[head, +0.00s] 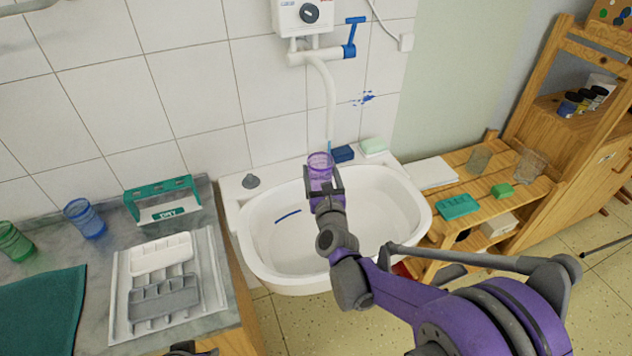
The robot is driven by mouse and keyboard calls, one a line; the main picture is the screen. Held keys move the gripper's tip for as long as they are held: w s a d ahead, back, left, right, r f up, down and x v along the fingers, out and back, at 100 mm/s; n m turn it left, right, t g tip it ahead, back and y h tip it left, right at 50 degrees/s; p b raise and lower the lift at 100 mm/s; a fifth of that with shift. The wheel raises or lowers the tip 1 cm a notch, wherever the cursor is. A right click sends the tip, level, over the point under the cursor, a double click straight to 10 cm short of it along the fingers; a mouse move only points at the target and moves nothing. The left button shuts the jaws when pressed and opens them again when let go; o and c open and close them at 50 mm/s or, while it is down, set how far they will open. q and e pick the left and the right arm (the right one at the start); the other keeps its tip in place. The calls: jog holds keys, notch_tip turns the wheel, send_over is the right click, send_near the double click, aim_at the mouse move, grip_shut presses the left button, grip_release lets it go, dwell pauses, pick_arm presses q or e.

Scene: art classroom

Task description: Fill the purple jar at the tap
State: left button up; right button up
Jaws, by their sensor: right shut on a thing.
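The purple jar (320,162) is see-through and roughly upright over the back of the white sink (249,240). My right gripper (323,188) is shut on it. The tap (318,57) is on the wall above, with a blue lever (351,36) pointing up and a long white spout (329,95) hanging down. A thin blue streak, like water, shows under the spout end, at the jar's right rim. I cannot tell whether it enters the jar, or the level inside. A dark grey part, perhaps my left gripper (190,349), just shows at the bottom edge.
Left counter: green DRY rack (162,201), white tray (121,320), blue cup (84,218), green cup (14,242). A blue sponge (342,154) and pale soap (373,146) lie behind the basin. A wooden shelf (481,161) with glasses stands right.

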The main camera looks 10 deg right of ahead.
aim_at(328, 162)
jog(key=shift+w+d+r+p, duration=0.1)
jog(key=shift+w+d+p, duration=0.5)
jog(key=shift+w, duration=0.25)
jog(key=shift+w+d+p, duration=0.5)
jog(key=shift+w+d, duration=0.2)
jog(key=shift+w, duration=0.1)
jog(key=shift+w+d, duration=0.25)
dwell(6.1)
